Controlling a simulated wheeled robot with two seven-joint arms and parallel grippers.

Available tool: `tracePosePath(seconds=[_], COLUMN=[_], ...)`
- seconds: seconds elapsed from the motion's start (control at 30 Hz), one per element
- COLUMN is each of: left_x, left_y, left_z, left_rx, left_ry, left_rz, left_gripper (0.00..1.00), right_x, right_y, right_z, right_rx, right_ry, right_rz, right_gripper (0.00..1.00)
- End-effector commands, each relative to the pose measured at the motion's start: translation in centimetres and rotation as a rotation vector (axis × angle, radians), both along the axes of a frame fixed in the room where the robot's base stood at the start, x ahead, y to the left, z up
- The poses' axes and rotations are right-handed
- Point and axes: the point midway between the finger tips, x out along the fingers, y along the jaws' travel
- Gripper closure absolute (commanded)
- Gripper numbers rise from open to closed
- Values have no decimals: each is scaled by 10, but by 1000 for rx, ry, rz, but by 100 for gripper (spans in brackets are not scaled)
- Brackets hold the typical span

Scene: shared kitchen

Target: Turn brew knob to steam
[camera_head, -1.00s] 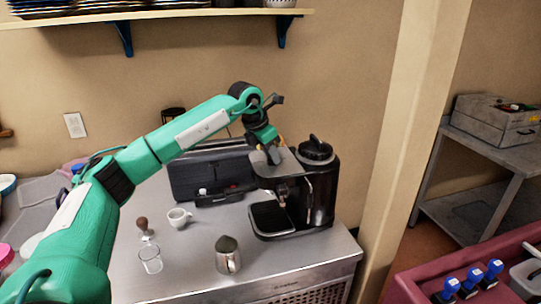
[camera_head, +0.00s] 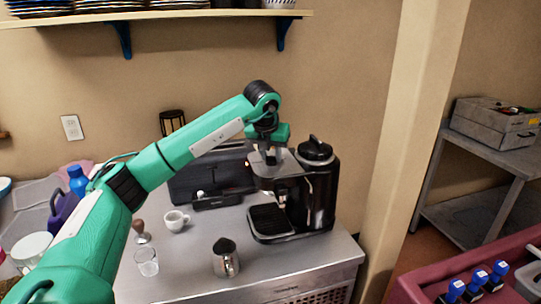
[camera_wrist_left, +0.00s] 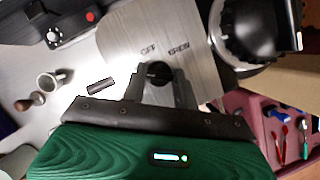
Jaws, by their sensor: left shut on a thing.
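The black and steel coffee machine (camera_head: 318,190) stands at the right of the steel counter. In the left wrist view, its brew knob (camera_wrist_left: 158,73) is a small dark round knob on the brushed steel top, with lettering like OFF and BREW beside it. My left gripper (camera_head: 271,158) reaches down onto the machine's top from the left. In the left wrist view, the fingers of my left gripper (camera_wrist_left: 158,84) are on either side of the knob, shut on it. The knob's pointer direction is too small to read, and a steam label is not readable. My right gripper is not in view.
A dark box (camera_head: 215,178) is behind. A black-lidded hopper (camera_head: 315,151) rises beside the knob.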

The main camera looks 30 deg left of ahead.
Motion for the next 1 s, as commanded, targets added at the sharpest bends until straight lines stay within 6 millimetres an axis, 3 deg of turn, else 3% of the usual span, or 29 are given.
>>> tracePosePath(seconds=[0.57,0.6,0.7,1.0], left_x=[0,0,0,0], left_y=[0,0,0,0], left_z=[1,1,1,1], left_rx=[0,0,0,0], left_ry=[-1,-1,-1,-1], left_rz=[35,35,35,34], left_gripper=[93,67,49,49], right_x=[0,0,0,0], right_y=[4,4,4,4], right_z=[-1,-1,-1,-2], right_rx=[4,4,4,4], right_ry=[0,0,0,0], right_rz=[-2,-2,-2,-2], right_gripper=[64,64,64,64])
